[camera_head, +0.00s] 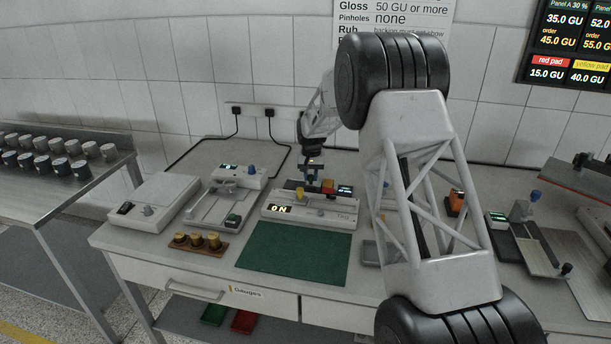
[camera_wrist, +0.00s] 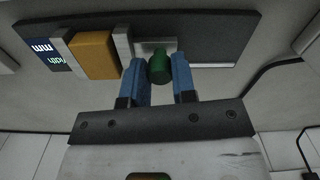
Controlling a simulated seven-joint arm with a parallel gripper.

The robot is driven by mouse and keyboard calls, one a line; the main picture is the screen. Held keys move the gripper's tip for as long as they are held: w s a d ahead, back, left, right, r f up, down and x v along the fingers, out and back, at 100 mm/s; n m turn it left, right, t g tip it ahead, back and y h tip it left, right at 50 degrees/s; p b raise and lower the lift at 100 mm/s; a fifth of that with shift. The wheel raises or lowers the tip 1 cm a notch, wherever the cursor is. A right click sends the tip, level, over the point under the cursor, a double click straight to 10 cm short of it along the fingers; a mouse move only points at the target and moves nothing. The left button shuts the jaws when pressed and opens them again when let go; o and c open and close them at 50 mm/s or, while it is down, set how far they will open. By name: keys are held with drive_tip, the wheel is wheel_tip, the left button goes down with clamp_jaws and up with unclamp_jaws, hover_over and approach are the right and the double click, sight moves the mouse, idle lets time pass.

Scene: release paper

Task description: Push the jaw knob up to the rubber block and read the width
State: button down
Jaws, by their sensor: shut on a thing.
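My gripper (camera_wrist: 159,72) is shut on the green jaw knob (camera_wrist: 158,66), with one blue finger on each side of it. In the wrist view an amber rubber block (camera_wrist: 95,55) lies between two grey jaws. The jaw on the knob's side (camera_wrist: 123,42) is very close to the block or touching it; I cannot tell which. The other jaw (camera_wrist: 62,45) is at the block's far side. A small display (camera_wrist: 42,50) at the gauge's end shows "mm" and a word, tilted; I cannot read a number. In the head view my gripper (camera_head: 312,178) is over the gauge (camera_head: 330,217).
A green mat (camera_head: 295,253) lies in front of the gauge. A wooden holder (camera_head: 198,246) with brass pieces and other instruments (camera_head: 228,203) stand to the left. More instruments (camera_head: 530,250) stand on the right. My arm hides part of the table.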

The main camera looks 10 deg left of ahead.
sight(316, 184)
drive_tip(key=shift+d, duration=0.95)
drive_tip(key=c, duration=0.9)
unclamp_jaws()
drive_tip(key=shift+d, duration=0.15)
drive_tip(key=shift+a+r, duration=0.1)
drive_tip(key=shift+a, duration=0.1)
drive_tip(key=shift+r, duration=3.8)
